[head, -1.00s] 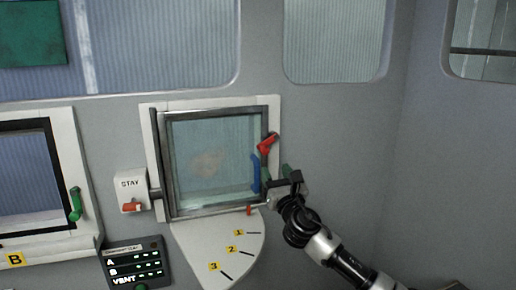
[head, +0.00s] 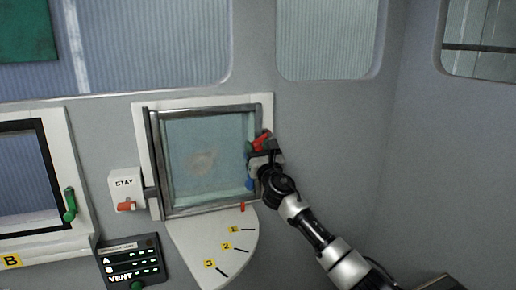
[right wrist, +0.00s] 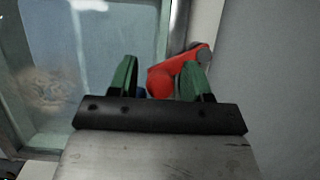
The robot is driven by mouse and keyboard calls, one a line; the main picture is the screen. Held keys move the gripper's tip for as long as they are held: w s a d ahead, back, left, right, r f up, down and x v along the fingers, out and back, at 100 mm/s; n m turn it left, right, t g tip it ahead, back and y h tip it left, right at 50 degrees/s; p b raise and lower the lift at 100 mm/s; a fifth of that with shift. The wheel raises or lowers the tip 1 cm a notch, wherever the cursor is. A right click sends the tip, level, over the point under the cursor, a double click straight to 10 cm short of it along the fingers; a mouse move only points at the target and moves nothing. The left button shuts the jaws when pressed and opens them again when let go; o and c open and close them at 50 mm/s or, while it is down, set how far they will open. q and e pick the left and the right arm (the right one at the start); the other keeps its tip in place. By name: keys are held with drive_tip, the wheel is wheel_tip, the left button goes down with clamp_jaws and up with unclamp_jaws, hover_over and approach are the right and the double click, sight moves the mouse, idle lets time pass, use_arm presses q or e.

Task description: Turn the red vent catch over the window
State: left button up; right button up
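The red vent catch (head: 261,139) sits on the right side of the small window's frame (head: 195,106), near the top. In the right wrist view the catch (right wrist: 165,78) is a bent red lever with a grey round pivot at its upper right end. My right gripper (head: 264,152) is at the catch and hides part of it. Its two green fingers (right wrist: 158,80) are apart, with the red lever showing between and beyond them. I cannot tell whether they touch it. The window pane (head: 200,155) is shut or nearly so. My left gripper is not in view.
A blue handle (head: 249,174) is below the catch, partly hidden by my gripper. A white quadrant plate (head: 205,238) marked 1, 2, 3 juts below the window. A STAY box (head: 125,185) and a dark VENT panel (head: 130,262) are to the left.

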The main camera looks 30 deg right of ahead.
drive_tip(key=c, duration=0.8)
drive_tip(key=shift+o, duration=0.2)
drive_tip(key=shift+r, duration=0.1)
drive_tip(key=shift+a+r+m+g+h+p, duration=0.15)
drive_tip(key=shift+r+m+g+h+p, duration=0.15)
drive_tip(key=shift+m+h, duration=0.6)
drive_tip(key=shift+a+r+m+g+h+p, duration=0.1)
drive_tip(key=shift+r+m+g+h+p, duration=0.2)
drive_tip(key=shift+m, duration=1.1)
drive_tip(key=shift+r+m+g+h+p, duration=0.25)
drive_tip(key=shift+m+h, duration=0.2)
drive_tip(key=shift+m, duration=0.55)
drive_tip(key=shift+r+m+g+h+p, duration=0.15)
drive_tip(key=shift+r+m+h+p, duration=0.2)
drive_tip(key=shift+m, duration=0.65)
drive_tip(key=o, duration=0.9)
